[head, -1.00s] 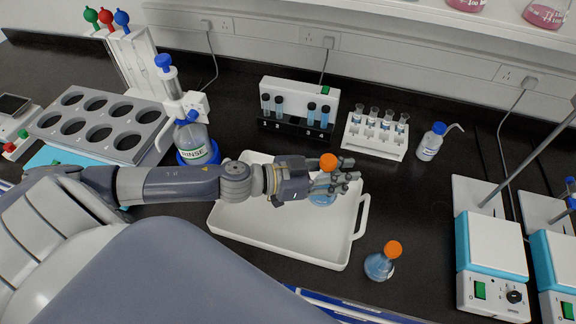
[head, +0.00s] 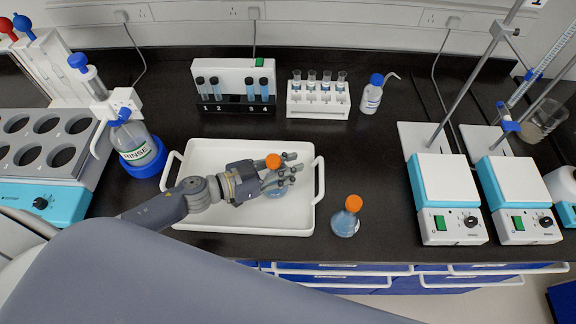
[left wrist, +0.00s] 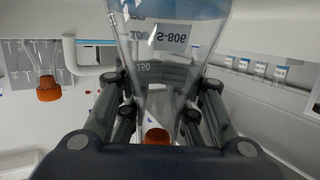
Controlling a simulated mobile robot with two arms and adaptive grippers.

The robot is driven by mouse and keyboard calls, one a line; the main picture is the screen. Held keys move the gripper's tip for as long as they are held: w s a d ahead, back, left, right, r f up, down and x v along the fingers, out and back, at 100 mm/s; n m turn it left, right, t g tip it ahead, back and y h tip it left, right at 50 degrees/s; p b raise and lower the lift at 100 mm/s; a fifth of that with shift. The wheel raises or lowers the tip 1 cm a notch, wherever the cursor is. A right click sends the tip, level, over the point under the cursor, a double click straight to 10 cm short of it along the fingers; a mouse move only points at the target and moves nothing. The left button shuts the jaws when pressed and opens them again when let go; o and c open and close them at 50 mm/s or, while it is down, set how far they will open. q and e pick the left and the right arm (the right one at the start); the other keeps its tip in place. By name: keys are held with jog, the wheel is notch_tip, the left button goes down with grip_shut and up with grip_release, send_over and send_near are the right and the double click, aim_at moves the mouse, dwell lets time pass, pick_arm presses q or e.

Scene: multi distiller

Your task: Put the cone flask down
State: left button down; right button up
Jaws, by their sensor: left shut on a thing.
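The cone flask has an orange stopper (head: 273,161) and a glass body with blue liquid (head: 276,191). My left gripper (head: 284,177) is shut around it, over the right half of the white tray (head: 225,222). The flask looks upright, and I cannot tell whether its base touches the tray. In the left wrist view the flask (left wrist: 170,50) fills the middle between the fingers, its label reading mirrored. A second orange-stoppered flask (head: 345,223) stands on the bench just right of the tray. My right gripper is not in view.
A tube block (head: 236,103) and a white vial rack (head: 317,113) stand behind the tray, with a wash bottle (head: 372,98) beside them. A rinse bottle (head: 138,147) is at left, and hotplate stirrers (head: 447,180) at right.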

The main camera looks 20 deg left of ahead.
aim_at(269, 174)
pick_arm(q)
jog(key=shift+f, duration=0.15)
jog(key=c, duration=1.1)
grip_release()
jog(key=shift+s+a+r, duration=0.1)
jog(key=shift+r, duration=0.1)
jog(key=b+v, duration=0.1)
jog(key=v, duration=0.4)
jog(key=shift+s+a+b, duration=0.3)
jog(key=shift+b, duration=0.1)
jog(key=shift+s+a+r, duration=0.2)
jog(key=shift+s+a, duration=0.3)
